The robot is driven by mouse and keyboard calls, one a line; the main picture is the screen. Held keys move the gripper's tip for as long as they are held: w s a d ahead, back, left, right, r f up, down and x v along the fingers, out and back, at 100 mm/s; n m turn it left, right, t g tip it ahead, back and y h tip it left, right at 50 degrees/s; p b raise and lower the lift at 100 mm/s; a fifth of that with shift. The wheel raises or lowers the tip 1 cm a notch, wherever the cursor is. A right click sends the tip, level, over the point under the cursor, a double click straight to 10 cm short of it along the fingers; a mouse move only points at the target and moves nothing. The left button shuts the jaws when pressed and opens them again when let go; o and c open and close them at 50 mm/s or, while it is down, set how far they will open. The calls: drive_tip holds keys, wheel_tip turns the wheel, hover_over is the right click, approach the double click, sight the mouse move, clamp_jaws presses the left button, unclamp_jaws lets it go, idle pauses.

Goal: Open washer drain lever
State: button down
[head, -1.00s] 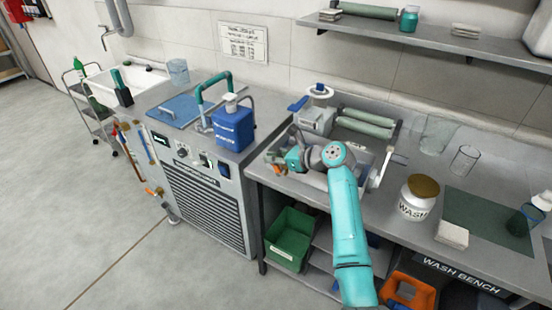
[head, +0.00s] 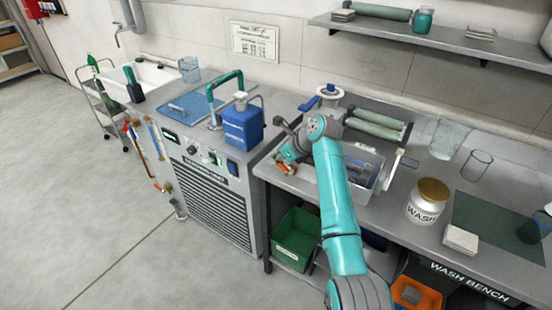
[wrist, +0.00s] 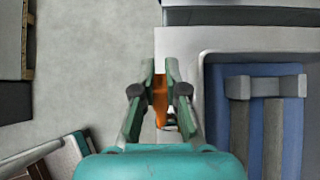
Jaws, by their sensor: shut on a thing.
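The washer (head: 362,152) is a pale grey basin on the bench with green rollers at its back. Its drain lever shows orange at the front left corner in the head view (head: 287,169). In the wrist view the orange lever (wrist: 160,98) stands between the fingers, beside the washer's light rim (wrist: 190,62). My gripper (wrist: 160,80) is shut on the lever. In the head view my gripper (head: 286,160) is at the washer's left front, partly hidden by my wrist. The lever's pivot and exact angle are hidden.
A blue jug (head: 243,127) stands on the grey cabinet to the left. A WASH jar (head: 428,203) and a white block (head: 460,240) are right of the washer. A green bin (head: 297,237) sits below the bench. The floor at left is clear.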

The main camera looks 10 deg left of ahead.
drive_tip(key=c, duration=1.2)
unclamp_jaws()
drive_tip(key=v, duration=1.2)
drive_tip(key=shift+s+d+f, duration=0.1)
